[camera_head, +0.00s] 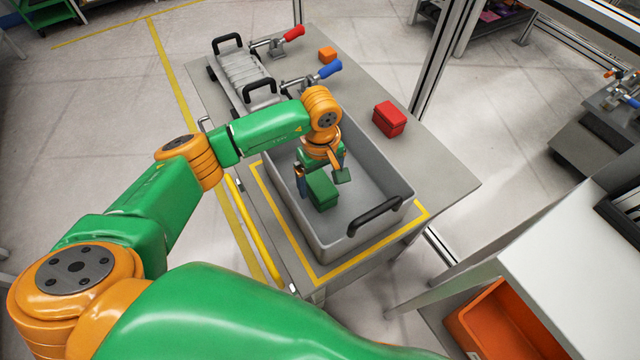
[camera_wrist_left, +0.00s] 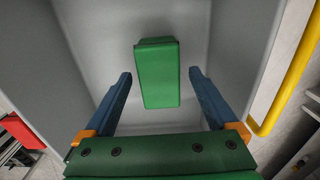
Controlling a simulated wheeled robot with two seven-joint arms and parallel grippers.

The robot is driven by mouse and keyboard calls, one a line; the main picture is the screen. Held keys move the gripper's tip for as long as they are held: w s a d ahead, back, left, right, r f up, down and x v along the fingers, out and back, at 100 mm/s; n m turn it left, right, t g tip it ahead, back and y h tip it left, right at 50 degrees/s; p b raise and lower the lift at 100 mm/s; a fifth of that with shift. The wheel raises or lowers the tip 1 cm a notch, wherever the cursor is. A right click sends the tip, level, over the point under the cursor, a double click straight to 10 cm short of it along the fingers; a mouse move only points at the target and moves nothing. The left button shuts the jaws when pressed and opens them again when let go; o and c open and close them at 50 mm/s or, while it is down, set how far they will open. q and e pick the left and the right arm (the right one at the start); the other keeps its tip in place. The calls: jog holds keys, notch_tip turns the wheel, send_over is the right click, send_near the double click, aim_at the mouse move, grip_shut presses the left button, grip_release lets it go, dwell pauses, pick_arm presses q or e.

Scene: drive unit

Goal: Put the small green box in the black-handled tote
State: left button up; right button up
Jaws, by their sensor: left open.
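The small green box (camera_head: 321,190) is inside the grey black-handled tote (camera_head: 376,188), toward its near left part. In the left wrist view the box (camera_wrist_left: 158,74) lies ahead of and between my two blue fingers, with clear gaps on both sides. The tote's grey floor and walls (camera_wrist_left: 230,50) surround it there. My left gripper (camera_head: 322,180) reaches down into the tote, open, with its fingers on either side above the box. Whether the box rests fully on the tote floor is hard to tell. My right gripper is not in view.
A red box (camera_head: 389,118) and a small orange block (camera_head: 327,55) sit on the grey table (camera_head: 440,170). A grey fixture with black handles (camera_head: 245,75) and red- and blue-handled clamps (camera_head: 330,69) stand at the back. A yellow rail (camera_head: 250,227) runs along the left edge.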

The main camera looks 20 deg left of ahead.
aim_at(320, 184)
pick_arm(q)
notch_tip(320, 184, up, 10)
jog(key=b, duration=0.1)
dwell(0.4)
